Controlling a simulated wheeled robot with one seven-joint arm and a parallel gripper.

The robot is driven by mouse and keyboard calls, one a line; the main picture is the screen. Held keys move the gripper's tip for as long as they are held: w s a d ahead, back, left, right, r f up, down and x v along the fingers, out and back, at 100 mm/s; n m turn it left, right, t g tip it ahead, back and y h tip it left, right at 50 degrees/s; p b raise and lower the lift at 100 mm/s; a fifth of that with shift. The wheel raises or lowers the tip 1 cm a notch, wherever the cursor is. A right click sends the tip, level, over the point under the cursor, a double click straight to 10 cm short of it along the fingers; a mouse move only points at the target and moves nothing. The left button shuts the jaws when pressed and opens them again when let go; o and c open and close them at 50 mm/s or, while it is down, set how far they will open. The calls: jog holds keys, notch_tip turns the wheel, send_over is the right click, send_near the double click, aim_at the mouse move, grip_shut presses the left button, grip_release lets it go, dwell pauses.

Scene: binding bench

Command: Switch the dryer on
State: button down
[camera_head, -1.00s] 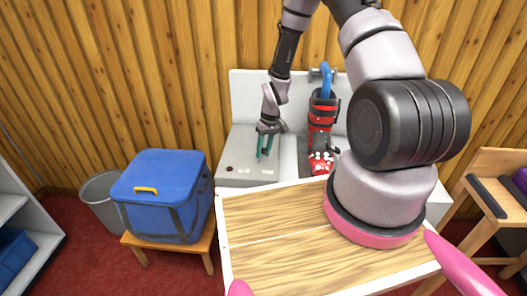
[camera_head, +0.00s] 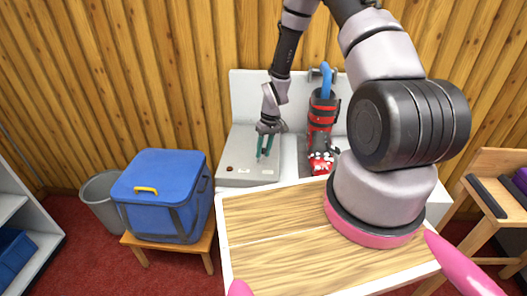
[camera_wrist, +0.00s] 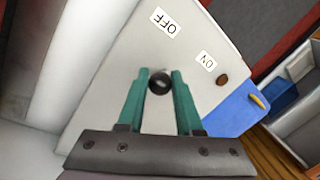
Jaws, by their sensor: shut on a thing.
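The dryer control panel (camera_head: 245,180) is a light grey top surface against the back wall. In the wrist view the panel (camera_wrist: 120,70) carries an OFF label (camera_wrist: 165,22), an ON label (camera_wrist: 206,61) and a small brown-red round spot (camera_wrist: 222,80). A black ball knob (camera_wrist: 159,82) sits between my fingertips. My gripper (camera_head: 265,147) has green fingers pointing down at the panel; it also shows in the wrist view (camera_wrist: 160,80). It is shut on the knob. The knob is hidden by the fingers in the head view, and its stem cannot be made out.
A red and black upright object (camera_head: 322,115) with a blue top stands right of my gripper, with a white-spotted red thing (camera_head: 321,163) before it. A blue cooler box (camera_head: 165,195) sits on a stool at left.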

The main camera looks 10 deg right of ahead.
jog(key=shift+a+r+h, duration=0.1)
jog(key=shift+a+h, duration=0.05)
jog(key=shift+h, duration=0.15)
jog(key=shift+w+a+r+g+h, duration=0.1)
jog(key=shift+w+a+g+h, duration=0.15)
jog(key=shift+a+h, duration=0.4)
jog(key=shift+w+a+r+g+h, duration=0.15)
jog(key=shift+a+g+h, duration=0.2)
jog(key=shift+h, duration=0.6)
jog(key=shift+w+a+f+m+g+h, duration=0.2)
jog(key=shift+a+g+h, duration=0.3)
jog(key=shift+h, duration=0.55)
jog(key=shift+w+a+f+m+g+h, duration=0.1)
jog(key=shift+w+a+g+h, duration=0.1)
jog(key=shift+a+h, duration=0.65)
jog(key=shift+d, duration=0.15)
jog(key=c, duration=0.6)
grip_release()
jog(key=shift+h, duration=0.3)
jog(key=v, duration=1)
jog(key=shift+w+r, duration=0.1)
jog(key=shift+r, duration=0.25)
